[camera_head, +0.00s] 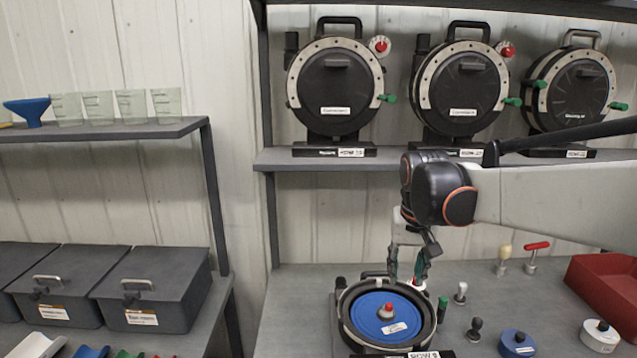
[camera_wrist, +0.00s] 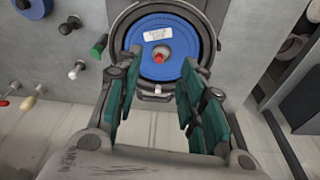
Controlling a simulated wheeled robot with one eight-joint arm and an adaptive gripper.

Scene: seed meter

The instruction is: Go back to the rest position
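My gripper (camera_head: 406,275) is above the back part of the open seed meter (camera_head: 347,327) on the bench. In the wrist view my gripper (camera_wrist: 161,72) has its green-padded fingers spread, with nothing held between them. The seed meter holds a blue disc (camera_head: 370,312) with a white label and a red-topped centre knob (camera_head: 386,309). The disc (camera_wrist: 147,70) lies beyond the fingertips in the wrist view, and its knob shows between them. Whether a finger touches the meter's rim cannot be told.
Three closed black meters (camera_head: 335,85) stand on the upper shelf (camera_head: 300,160) behind my arm. Small knobbed tools (camera_head: 474,330), a blue piece (camera_head: 516,344) and a red tray (camera_head: 607,290) are on the bench to the right. Lidded grey bins (camera_head: 150,290) stand at left.

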